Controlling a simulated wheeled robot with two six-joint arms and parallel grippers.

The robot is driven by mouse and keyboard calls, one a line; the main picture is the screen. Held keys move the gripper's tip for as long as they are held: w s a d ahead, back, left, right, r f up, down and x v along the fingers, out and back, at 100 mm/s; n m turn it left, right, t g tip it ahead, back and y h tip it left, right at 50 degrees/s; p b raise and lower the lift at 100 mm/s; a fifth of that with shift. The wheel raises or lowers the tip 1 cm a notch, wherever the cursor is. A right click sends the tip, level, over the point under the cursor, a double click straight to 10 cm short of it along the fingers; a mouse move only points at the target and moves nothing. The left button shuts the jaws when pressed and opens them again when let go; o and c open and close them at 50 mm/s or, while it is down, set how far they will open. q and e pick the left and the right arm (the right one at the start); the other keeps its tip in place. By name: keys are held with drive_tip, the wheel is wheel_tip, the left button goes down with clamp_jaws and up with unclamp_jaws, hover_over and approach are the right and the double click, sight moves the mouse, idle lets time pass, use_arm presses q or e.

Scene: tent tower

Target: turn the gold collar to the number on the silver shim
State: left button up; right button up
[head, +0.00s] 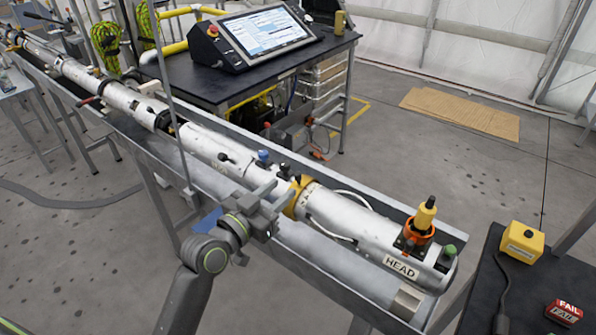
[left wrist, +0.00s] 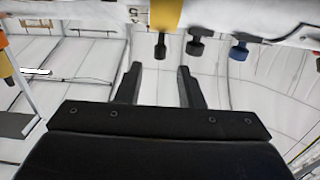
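The gold collar (head: 298,198) wraps around the long white tube in the head view. It also shows at the top of the left wrist view (left wrist: 166,14), with a black knob (left wrist: 160,47) sticking out from it. Dark marks (left wrist: 134,14), too small to read, sit on the white surface left of the collar. My left gripper (head: 276,196) is beside the collar; in the left wrist view its two fingers (left wrist: 158,80) are apart with nothing between them, short of the knob. I cannot make out the silver shim. My right gripper is not in view.
The white tube (head: 340,212) lies in a long metal trough, its end marked HEAD. Another black knob (left wrist: 196,47) and a blue knob (left wrist: 239,50) are right of the collar's knob. A console (head: 262,36) stands on the bench behind. A yellow box (head: 522,241) is at right.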

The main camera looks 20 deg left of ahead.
sight(298, 173)
use_arm(q)
drive_tip(key=p+x, duration=0.1)
drive_tip(key=x, duration=0.6)
drive_tip(key=shift+w, duration=0.15)
clamp_jaws()
